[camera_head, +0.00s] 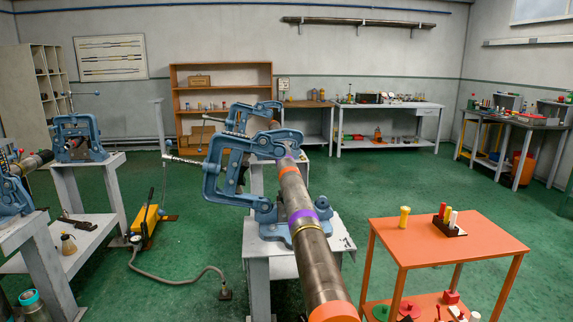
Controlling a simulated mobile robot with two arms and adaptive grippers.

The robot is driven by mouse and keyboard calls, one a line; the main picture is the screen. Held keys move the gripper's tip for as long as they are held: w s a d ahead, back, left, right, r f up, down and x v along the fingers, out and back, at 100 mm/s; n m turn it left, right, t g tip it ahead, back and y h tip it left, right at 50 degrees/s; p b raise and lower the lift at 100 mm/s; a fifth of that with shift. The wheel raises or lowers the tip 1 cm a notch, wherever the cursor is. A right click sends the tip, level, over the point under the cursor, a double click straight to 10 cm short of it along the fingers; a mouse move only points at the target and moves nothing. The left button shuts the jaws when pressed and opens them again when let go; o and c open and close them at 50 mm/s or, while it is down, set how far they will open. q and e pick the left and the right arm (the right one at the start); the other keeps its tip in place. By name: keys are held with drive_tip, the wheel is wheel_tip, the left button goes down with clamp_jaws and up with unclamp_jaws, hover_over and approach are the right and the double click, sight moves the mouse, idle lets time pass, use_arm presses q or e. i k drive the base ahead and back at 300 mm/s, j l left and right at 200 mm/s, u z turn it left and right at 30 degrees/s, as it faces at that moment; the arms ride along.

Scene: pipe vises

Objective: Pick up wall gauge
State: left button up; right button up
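I cannot tell for sure which thing is the wall gauge. On the orange table (475,247) at the right front, a small yellow spool-shaped piece (404,217) stands upright near the far left corner. Beside it a dark block (450,230) holds several upright pieces: red (442,210), yellow (447,216) and white (453,220). Neither of my grippers shows in this view.
A long steel pipe (314,258) with coloured bands runs toward me, held by blue vises (213,170) on a grey stand. Left are another blue vise (78,138), a yellow pump (146,225) and its hose. Open green floor (385,180) lies behind the orange table.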

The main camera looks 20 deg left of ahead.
sight(405, 210)
drive_tip(key=u, duration=0.4)
drive_tip(key=i+l+u, duration=0.45)
drive_tip(key=l+u, duration=0.25)
drive_tip(key=l, duration=0.15)
drive_tip(key=i+l+u, duration=0.1)
drive_tip(key=l+u, duration=0.15)
drive_tip(key=i+l, duration=0.05)
